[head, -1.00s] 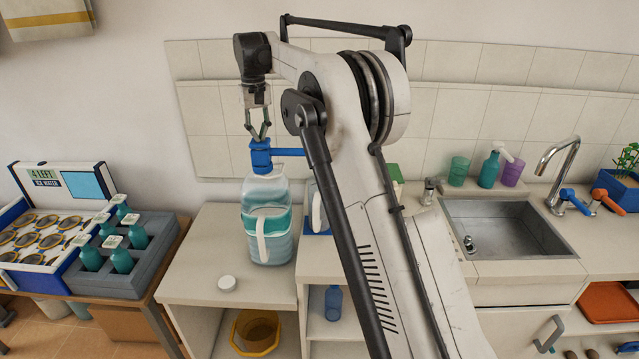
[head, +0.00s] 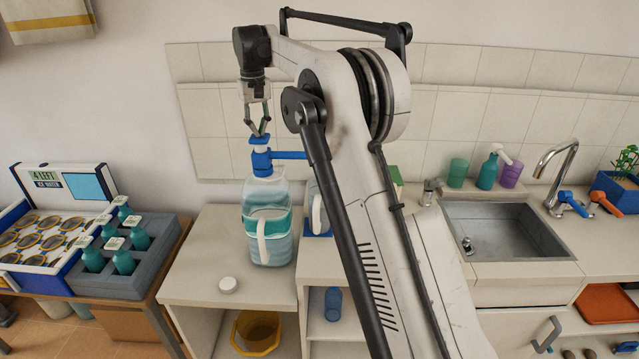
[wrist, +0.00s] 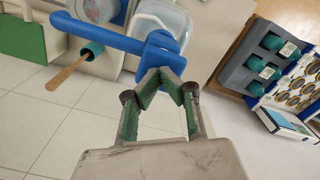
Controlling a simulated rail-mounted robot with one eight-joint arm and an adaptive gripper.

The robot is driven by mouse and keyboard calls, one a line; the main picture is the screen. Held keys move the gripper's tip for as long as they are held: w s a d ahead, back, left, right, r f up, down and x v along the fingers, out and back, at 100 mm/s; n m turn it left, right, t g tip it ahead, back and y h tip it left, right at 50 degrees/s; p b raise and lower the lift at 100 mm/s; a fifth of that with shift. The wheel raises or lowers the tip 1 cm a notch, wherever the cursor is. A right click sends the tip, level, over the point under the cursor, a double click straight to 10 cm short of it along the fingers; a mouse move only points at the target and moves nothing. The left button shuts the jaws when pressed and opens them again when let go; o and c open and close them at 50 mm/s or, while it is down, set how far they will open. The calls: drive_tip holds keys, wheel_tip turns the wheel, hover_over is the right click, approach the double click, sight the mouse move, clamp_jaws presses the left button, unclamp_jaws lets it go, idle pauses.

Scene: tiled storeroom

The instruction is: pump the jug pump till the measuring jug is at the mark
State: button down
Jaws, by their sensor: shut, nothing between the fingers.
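The large clear water jug (head: 267,230) stands on the counter with teal liquid and a white handle. Its blue jug pump (head: 261,162) has a spout to the right, and a pale stem shows under its raised cap (head: 259,141). My gripper (head: 259,133) is shut, its empty fingertips at or just above the cap; exact contact is unclear. In the wrist view the fingertips (wrist: 161,75) meet over the blue pump (wrist: 160,50). The measuring jug (head: 318,212) stands right of the water jug, mostly hidden behind my arm. Its level and mark are not readable.
A white cap (head: 228,285) lies on the counter front. A bottle crate (head: 122,275) and a tray of round lids (head: 40,240) stand at left. A sink (head: 505,230) is at right.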

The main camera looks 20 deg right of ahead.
drive_tip(key=shift+f, duration=0.1)
drive_tip(key=shift+f+b, duration=0.75)
drive_tip(key=shift+f, duration=0.55)
drive_tip(key=shift+r, duration=0.1)
drive_tip(key=shift+r+p, duration=0.85)
drive_tip(key=shift+r, duration=0.45)
drive_tip(key=shift+f, duration=0.15)
